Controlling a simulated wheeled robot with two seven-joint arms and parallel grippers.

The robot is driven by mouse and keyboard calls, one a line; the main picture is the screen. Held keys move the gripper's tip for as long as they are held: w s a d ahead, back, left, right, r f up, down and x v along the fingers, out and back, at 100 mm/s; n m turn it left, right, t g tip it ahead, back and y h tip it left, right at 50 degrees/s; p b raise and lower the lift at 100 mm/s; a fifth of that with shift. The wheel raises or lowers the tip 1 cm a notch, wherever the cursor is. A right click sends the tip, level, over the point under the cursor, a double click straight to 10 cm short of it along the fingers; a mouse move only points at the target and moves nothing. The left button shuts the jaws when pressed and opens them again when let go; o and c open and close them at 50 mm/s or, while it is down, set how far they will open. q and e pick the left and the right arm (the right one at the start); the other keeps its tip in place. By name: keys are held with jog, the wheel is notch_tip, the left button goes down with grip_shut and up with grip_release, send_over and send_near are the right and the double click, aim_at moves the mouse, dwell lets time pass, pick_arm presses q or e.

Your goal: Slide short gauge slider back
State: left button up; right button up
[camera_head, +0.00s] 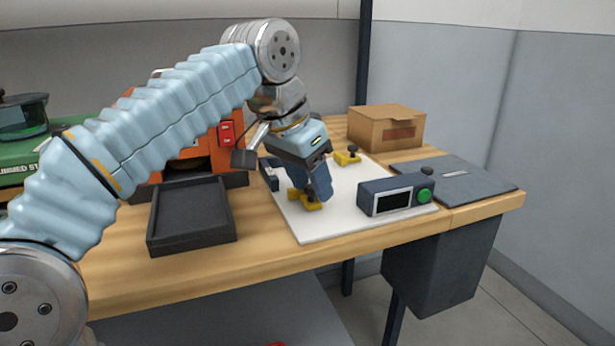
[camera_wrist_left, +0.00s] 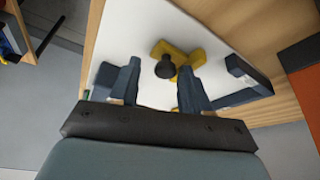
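A yellow piece with a black knob (camera_head: 306,203) sits on the white board (camera_head: 300,230). A second yellow piece with a black knob (camera_head: 347,158) sits farther back on the board. No label shows which is the short gauge slider. My left gripper (camera_head: 322,197) reaches down over the near yellow piece and partly hides it. In the left wrist view, a yellow piece (camera_wrist_left: 188,57) shows its black knob (camera_wrist_left: 165,68) between my open left fingers (camera_wrist_left: 160,68), with gaps on both sides. My right gripper is not in view.
A blue-grey box with a dark screen and green button (camera_head: 397,195) stands at the board's right. A dark bracket (camera_head: 269,173) is at its left edge. A black tray (camera_head: 192,215), an orange machine (camera_head: 190,160) and a cardboard box (camera_head: 386,127) stand around it.

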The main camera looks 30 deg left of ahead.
pick_arm(q)
jog(key=shift+a, duration=0.1)
jog(key=p+v, duration=0.3)
jog(key=v, duration=1)
jog(key=shift+s+r+p, duration=0.2)
jog(key=shift+r+p, duration=0.1)
jog(key=shift+r, duration=0.05)
